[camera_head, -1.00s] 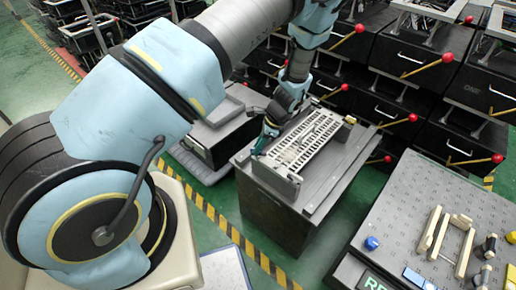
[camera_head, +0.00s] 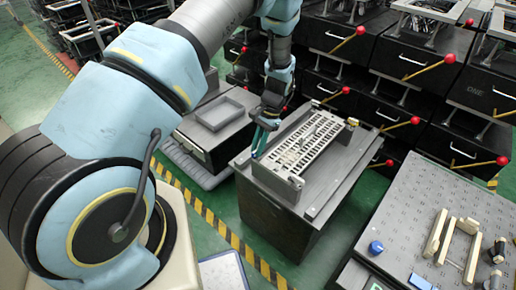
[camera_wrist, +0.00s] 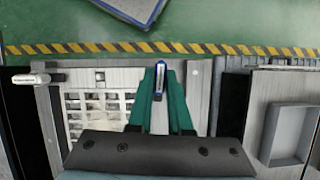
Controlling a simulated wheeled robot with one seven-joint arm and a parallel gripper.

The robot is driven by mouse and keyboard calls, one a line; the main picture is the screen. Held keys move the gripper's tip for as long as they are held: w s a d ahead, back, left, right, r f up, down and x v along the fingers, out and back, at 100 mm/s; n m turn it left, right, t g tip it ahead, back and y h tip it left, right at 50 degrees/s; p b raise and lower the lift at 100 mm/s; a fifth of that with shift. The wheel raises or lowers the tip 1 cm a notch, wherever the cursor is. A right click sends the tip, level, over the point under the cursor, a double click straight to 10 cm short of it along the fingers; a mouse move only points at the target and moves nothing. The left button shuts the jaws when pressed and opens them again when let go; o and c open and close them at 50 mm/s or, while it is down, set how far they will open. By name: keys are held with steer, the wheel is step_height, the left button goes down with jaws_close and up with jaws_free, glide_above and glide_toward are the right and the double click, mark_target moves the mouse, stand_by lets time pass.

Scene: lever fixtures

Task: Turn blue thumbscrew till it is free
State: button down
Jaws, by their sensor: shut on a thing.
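My gripper (camera_head: 257,148) is at the left end of the slotted pale fixture plate (camera_head: 308,140), which lies on a dark box in the head view. In the wrist view, the green fingers of my gripper (camera_wrist: 160,72) are closed around a small white-and-blue piece, which looks like the blue thumbscrew (camera_wrist: 158,78). The fingers hide its sides. In the wrist view the plate (camera_wrist: 105,76) lies beneath and to the left. I cannot tell whether the thumbscrew is still threaded in.
A pale handle (camera_wrist: 38,79) sticks out at the plate's left in the wrist view. A grey tray (camera_head: 219,108) stands behind my gripper. A panel (camera_head: 430,190) at the right carries a blue knob (camera_head: 376,247) and pale bars. Drawers with red-knobbed levers line the back.

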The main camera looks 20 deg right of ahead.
steer(key=shift+n, duration=0.5)
steer(key=c, duration=0.8)
jaws_free()
steer(key=shift+c, duration=0.2)
steer(key=b+v, duration=0.1)
steer(key=v, duration=1)
steer(key=shift+w, duration=0.2)
steer(key=shift+a, duration=0.15)
